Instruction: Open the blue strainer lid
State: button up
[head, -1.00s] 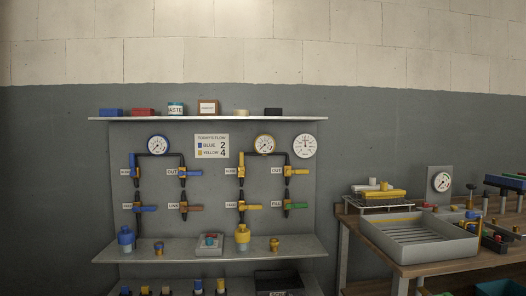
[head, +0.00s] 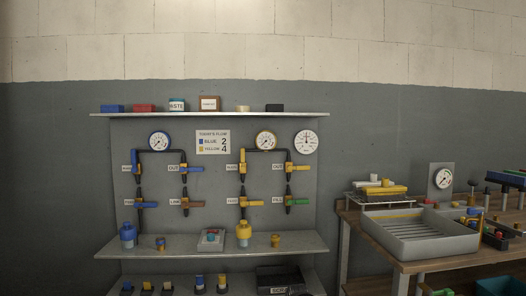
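A blue-topped canister (head: 128,230) stands upright at the left end of the middle shelf. It has a rounded blue cap over a paler body, and it looks like the blue strainer, with its lid on. A similar yellow-topped canister (head: 243,231) stands further right on the same shelf. My gripper is not in view.
Above are blue and yellow valves, gauges and a flow sign (head: 212,142). A workbench with a grey tray (head: 420,235) stands at right.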

aim_at(127, 232)
jog(key=u, duration=1.35)
